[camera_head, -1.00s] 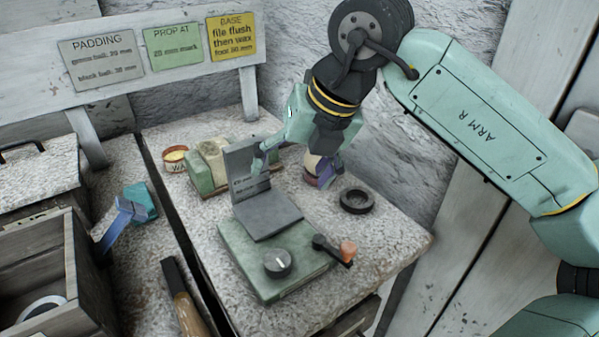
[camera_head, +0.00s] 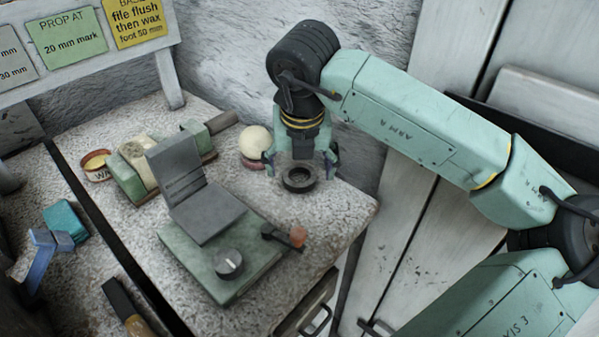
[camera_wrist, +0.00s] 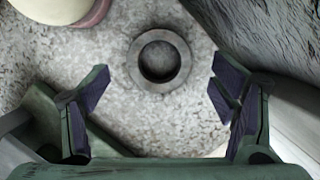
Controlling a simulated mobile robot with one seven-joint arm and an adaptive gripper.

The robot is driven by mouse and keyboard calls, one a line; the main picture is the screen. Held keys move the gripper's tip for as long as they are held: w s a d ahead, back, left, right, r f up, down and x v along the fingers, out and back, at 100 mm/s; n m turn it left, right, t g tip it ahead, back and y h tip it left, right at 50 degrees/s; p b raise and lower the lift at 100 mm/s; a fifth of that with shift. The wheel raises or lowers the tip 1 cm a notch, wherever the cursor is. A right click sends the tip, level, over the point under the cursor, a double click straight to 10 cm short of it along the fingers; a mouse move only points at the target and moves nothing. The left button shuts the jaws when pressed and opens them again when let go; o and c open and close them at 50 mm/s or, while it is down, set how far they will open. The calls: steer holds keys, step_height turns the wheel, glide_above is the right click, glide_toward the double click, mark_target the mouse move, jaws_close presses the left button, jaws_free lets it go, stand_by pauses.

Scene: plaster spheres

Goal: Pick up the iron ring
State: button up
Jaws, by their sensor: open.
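The iron ring (camera_head: 300,187) is a dark, thick ring lying flat on the speckled worktop near its back right corner. In the wrist view the ring (camera_wrist: 136,62) shows whole, ahead of and between the spread fingers, with bare worktop inside its hole. My gripper (camera_head: 301,165) is open and hangs just behind and above the ring in the head view. In the wrist view my gripper (camera_wrist: 165,92) has both fingers apart and nothing between their pads. The fingers do not touch the ring.
A pale sphere on a reddish base (camera_head: 254,146) stands close left of my gripper. The wall is close behind. Worktop right of the ring is clear.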

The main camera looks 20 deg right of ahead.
steer(key=shift+x, duration=1)
steer(key=c, duration=1.5)
